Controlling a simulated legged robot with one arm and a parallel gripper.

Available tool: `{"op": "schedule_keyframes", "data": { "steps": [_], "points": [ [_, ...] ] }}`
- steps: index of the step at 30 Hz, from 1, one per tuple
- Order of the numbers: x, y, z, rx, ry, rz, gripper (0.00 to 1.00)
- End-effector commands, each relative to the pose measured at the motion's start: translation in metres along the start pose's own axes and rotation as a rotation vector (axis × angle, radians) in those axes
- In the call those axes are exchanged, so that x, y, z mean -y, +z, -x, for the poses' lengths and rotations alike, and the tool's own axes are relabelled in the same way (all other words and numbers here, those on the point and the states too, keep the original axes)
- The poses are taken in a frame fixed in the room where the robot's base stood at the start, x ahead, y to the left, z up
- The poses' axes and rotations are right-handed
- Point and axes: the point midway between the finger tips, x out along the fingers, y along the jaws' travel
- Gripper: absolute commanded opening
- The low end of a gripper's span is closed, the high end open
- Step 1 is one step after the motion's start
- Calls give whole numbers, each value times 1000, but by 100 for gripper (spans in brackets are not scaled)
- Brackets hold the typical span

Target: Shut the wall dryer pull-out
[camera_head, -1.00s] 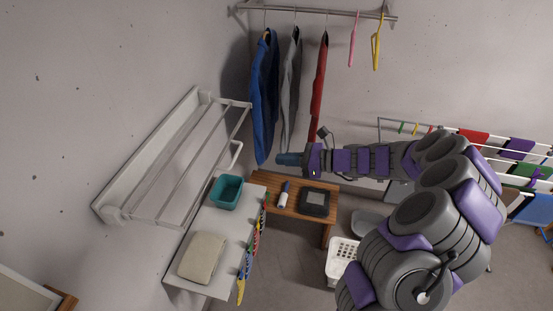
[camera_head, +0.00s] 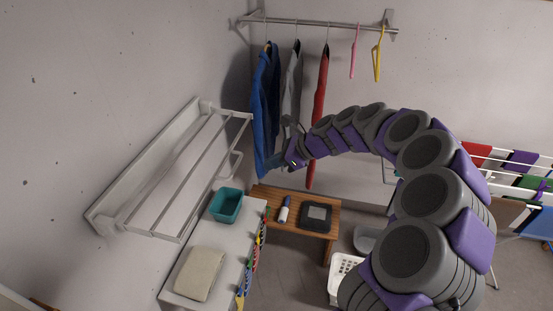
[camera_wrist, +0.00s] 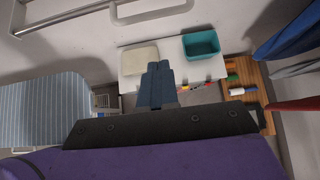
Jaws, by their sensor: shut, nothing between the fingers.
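The wall dryer (camera_head: 147,163) is a white frame on the left wall, with its pull-out rails (camera_head: 190,175) extended out from the wall. A white loop handle (camera_head: 237,165) sits at its front end. In the wrist view a rail (camera_wrist: 70,19) and the loop handle (camera_wrist: 150,17) show along the top edge. My gripper (camera_wrist: 157,73) is shut and empty, with its blue-grey fingers together, apart from the dryer. In the head view my gripper (camera_head: 285,165) is to the right of the handle, in front of the hanging clothes; its fingertips are hard to make out.
Below the dryer a white counter (camera_head: 225,250) holds a teal bin (camera_head: 227,205) and a folded beige cloth (camera_head: 199,273). A wooden bench (camera_head: 270,198) stands beyond. A blue jacket (camera_head: 265,100) hangs close behind my gripper. A striped board (camera_wrist: 45,108) is at the wrist view's left.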

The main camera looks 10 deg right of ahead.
Motion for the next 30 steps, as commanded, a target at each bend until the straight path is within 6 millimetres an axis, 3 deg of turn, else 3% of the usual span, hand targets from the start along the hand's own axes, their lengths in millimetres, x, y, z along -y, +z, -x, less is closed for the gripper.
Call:
{"op": "schedule_keyframes", "data": {
  "steps": [9, 18, 30],
  "points": [
    [-1, 5, -60, 0, 3, 3, 0],
    [0, 29, -78, 1, -2, 2, 0],
    [0, 31, -80, 1, -2, 1, 0]
  ]
}}
